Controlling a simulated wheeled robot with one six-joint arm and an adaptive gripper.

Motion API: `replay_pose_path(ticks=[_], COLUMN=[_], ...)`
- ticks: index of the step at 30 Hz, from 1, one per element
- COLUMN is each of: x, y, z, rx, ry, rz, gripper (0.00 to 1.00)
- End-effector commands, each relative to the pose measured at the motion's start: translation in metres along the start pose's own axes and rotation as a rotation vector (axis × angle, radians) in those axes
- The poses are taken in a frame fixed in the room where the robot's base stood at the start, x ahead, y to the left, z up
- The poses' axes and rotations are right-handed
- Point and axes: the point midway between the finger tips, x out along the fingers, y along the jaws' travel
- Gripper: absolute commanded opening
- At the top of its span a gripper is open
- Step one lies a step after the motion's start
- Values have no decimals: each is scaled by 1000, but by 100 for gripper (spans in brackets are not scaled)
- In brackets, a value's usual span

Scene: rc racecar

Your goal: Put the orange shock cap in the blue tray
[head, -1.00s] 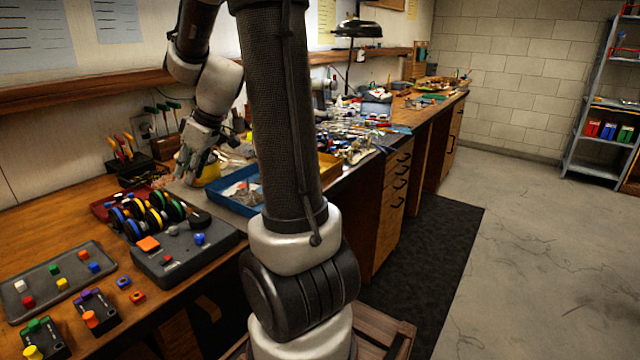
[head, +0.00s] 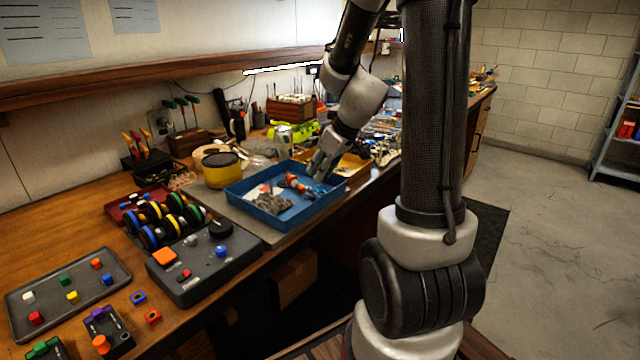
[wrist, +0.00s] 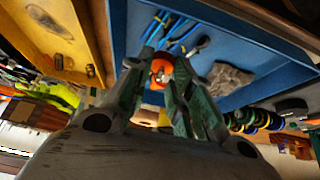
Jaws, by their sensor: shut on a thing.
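My gripper (head: 320,172) is over the right part of the blue tray (head: 234,203), which stands on the bench. In the wrist view my gripper (wrist: 161,78) is shut on the orange shock cap (wrist: 161,68), whose round end shows between the green-grey fingers. The blue tray (wrist: 228,20) lies beyond the fingertips there, with blue-handled tools (wrist: 178,32) and a grey lump (wrist: 230,78) in it. In the head view the cap is hard to tell from an orange patch near the fingertips. The exact height above the tray floor is unclear.
A yellow tray (head: 352,166) adjoins the blue tray on the right. A yellow-and-black round container (head: 220,170) stands to its left. A shelf edge (head: 150,85) runs along the wall.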

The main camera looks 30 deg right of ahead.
Motion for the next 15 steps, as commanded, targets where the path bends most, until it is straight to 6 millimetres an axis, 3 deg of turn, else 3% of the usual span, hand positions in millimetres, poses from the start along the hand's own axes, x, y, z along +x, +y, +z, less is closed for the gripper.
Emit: replay_pose_path(ticks=[8, 15], x=[32, 35], y=[0, 0], z=[19, 20], rx=[2, -1], ry=[-3, 0], rz=[-2, 1], gripper=[14, 14])
